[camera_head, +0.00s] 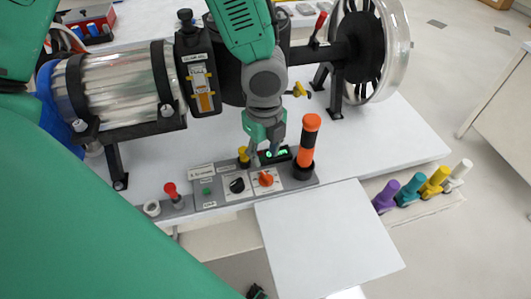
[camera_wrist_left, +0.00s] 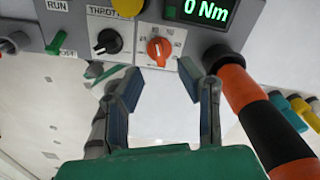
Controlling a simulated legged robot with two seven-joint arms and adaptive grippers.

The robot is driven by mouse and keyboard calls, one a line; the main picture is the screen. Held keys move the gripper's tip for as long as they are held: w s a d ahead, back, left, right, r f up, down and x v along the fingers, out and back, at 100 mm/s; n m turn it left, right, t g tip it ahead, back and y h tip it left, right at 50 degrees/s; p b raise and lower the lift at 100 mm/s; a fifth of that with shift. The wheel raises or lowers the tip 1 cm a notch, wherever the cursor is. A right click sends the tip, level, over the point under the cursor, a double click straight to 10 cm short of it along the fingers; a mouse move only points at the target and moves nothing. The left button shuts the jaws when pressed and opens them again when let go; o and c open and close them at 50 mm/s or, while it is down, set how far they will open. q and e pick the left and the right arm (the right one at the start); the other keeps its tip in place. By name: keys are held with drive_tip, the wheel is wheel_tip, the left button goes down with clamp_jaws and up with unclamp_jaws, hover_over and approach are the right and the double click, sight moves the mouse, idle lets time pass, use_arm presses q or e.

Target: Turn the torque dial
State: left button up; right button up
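The orange dial (camera_head: 266,179) sits on a white plate on the grey control panel (camera_head: 212,202). The display (camera_wrist_left: 203,10) reads 0 Nm.
A black throttle knob (camera_wrist_left: 108,41) is left of the dial. A tall orange-black handle (camera_head: 309,142) stands close at right. A yellow knob (camera_head: 243,155) and a green switch (camera_wrist_left: 57,43) are nearby. A red-topped lever (camera_head: 172,193) is further left. A blank white board (camera_head: 328,240) lies in front.

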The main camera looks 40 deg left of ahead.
sight(265, 172)
use_arm(q)
drive_tip(key=shift+r, duration=2.35)
drive_tip(key=shift+f, duration=0.1)
